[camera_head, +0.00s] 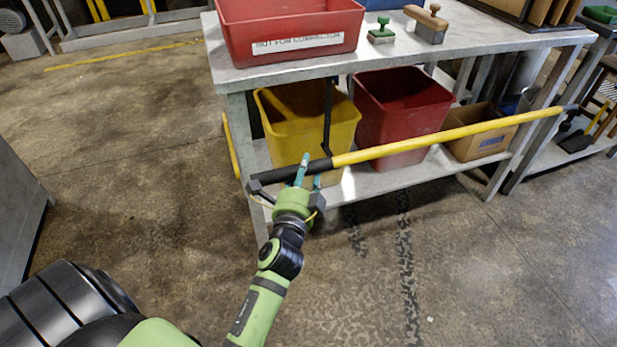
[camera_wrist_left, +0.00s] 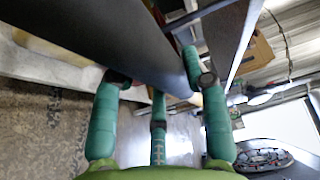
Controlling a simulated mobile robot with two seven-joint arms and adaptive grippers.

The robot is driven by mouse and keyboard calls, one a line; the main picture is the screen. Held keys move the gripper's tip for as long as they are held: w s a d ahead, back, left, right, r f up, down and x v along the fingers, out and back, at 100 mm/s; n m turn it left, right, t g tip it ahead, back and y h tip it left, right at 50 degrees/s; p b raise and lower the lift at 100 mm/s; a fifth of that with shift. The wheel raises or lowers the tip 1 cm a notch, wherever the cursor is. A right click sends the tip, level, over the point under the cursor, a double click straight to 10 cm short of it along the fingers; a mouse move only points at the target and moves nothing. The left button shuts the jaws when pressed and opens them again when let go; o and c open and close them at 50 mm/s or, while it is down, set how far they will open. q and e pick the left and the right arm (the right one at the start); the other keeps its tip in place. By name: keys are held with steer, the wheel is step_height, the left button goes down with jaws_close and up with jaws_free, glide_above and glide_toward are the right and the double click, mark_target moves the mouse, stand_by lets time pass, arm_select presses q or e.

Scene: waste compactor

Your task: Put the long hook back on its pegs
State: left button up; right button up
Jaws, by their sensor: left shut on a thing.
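The long hook (camera_head: 430,143) is a yellow pole with a black grip (camera_head: 290,173) at its left end and a dark right end. It slants across the front of the workbench, its right end higher in the picture, near the right front leg. My left gripper (camera_head: 309,171) is shut on the black grip, its teal fingers around it. In the left wrist view, the dark grip (camera_wrist_left: 110,35) crosses the upper part, with the teal fingers (camera_wrist_left: 157,110) below and beside it. I cannot clearly make out the pegs. My right gripper is out of view.
A black upright bar (camera_head: 327,115) shows before the yellow bin.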

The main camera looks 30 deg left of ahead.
arm_select(q)
steer(key=w+a+f+b, duration=0.3)
steer(key=w+a+f, duration=0.1)
steer(key=w+a, duration=0.1)
steer(key=shift+w+a+f, duration=0.15)
steer(key=shift+w+a, duration=0.05)
steer(key=shift+a, duration=0.45)
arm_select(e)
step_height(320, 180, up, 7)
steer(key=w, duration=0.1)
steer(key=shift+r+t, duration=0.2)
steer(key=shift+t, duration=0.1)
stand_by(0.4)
